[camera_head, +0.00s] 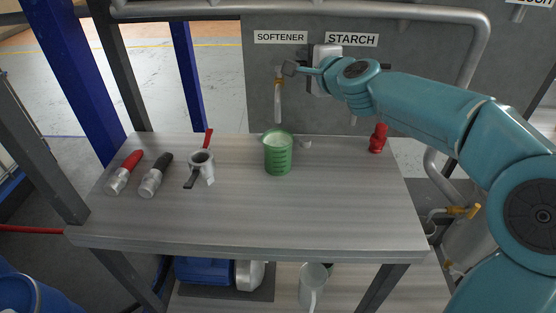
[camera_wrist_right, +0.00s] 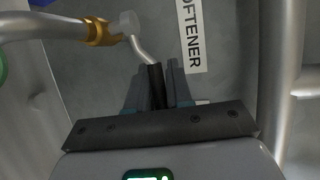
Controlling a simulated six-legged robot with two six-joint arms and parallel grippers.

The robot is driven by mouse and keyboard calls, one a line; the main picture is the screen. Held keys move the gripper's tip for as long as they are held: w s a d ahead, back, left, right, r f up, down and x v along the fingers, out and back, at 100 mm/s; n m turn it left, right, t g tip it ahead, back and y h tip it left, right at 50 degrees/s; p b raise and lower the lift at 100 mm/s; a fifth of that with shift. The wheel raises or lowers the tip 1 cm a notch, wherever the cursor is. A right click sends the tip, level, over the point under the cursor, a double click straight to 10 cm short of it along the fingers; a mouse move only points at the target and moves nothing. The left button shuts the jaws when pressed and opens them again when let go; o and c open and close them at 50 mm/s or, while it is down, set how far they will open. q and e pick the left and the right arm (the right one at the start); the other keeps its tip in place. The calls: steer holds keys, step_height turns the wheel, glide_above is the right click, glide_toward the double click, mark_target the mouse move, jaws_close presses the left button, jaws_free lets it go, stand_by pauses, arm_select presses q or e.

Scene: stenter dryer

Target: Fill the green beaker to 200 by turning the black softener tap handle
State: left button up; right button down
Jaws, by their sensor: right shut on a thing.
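The green beaker (camera_head: 278,156) stands upright on the grey table, below the softener spout (camera_head: 278,104). Dark level lines show on its side and pale liquid shows inside its rim, but I cannot read the level. My right gripper (camera_head: 291,68) reaches in from the right, in front of the wall below the SOFTENER label. In the right wrist view its jaws (camera_wrist_right: 157,92) are shut on the black tap handle (camera_wrist_right: 155,76). The handle's metal stem leads up to the brass-coloured valve (camera_wrist_right: 98,32). In the head view my gripper hides most of the handle. My left gripper is not in view.
On the table's left lie a red-handled fitting (camera_head: 124,172), a black-handled fitting (camera_head: 155,175) and a grey clamp-like fitting (camera_head: 201,168). A red-topped fitting (camera_head: 378,139) stands at the right. The table's front middle is clear. A grey pipe (camera_head: 300,12) runs above.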

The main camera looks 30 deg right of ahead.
steer(key=shift+r, duration=0.1)
steer(key=c, duration=1.1)
jaws_free()
steer(key=shift+w, duration=0.1)
steer(key=p+v, duration=0.3)
steer(key=v, duration=1.3)
steer(key=shift+s, duration=0.2)
